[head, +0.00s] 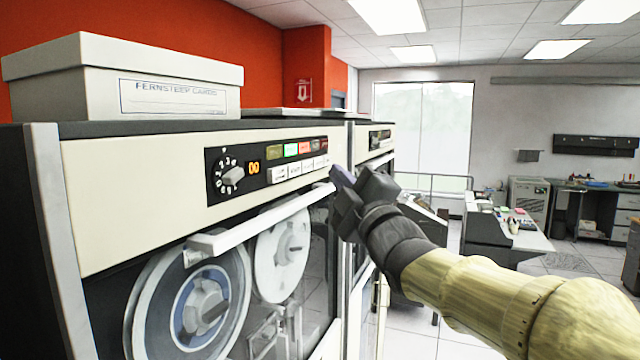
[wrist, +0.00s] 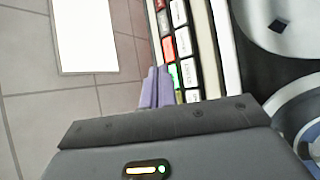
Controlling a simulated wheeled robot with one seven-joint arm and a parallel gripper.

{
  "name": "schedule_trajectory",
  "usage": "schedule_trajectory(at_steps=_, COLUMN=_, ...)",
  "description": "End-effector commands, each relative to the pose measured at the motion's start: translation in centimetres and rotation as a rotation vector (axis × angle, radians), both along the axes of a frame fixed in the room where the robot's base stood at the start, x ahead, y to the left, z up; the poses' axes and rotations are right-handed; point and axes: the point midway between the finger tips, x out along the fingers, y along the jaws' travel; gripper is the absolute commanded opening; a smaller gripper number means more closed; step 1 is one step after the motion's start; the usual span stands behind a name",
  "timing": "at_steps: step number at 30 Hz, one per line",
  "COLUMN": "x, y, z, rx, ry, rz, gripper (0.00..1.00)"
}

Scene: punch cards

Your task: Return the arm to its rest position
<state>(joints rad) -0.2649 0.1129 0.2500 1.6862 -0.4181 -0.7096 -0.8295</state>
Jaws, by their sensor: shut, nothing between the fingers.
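My gripper (head: 342,178) is in the middle of the head view, in front of the tape cabinet's upper right part, close to the right end of its button row. My tan and dark grey arm reaches in from the lower right. In the wrist view the purple fingers (wrist: 156,88) are together, with nothing held between them. Behind them the coloured and white buttons (wrist: 176,45) of the panel show. I cannot tell whether the fingers touch the panel.
The tape cabinet (head: 130,190) has a dial (head: 231,176), a button row (head: 299,160), a white handle bar (head: 262,218) and two reels. A white card box (head: 165,95) sits on top. A desk (head: 520,238) stands farther right.

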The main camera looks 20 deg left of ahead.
Motion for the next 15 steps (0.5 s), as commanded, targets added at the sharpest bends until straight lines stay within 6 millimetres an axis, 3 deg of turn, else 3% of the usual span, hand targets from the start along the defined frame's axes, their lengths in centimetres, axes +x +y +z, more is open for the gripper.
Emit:
schedule_trajectory(at_steps=5, x=0.3, y=-0.3, z=-0.6, rx=-0.001, ry=0.021, rz=-0.006, gripper=0.0)
schedule_trajectory(at_steps=8, x=1.3, y=-1.3, z=-2.6, rx=-0.005, ry=0.1, rz=-0.032, gripper=0.0)
schedule_trajectory(at_steps=11, x=2.9, y=-3.4, z=-6.3, rx=-0.005, ry=0.247, rz=-0.082, gripper=0.0)
schedule_trajectory(at_steps=15, x=4.5, y=-7.8, z=-13.5, rx=0.017, ry=0.516, rz=-0.184, gripper=0.0)
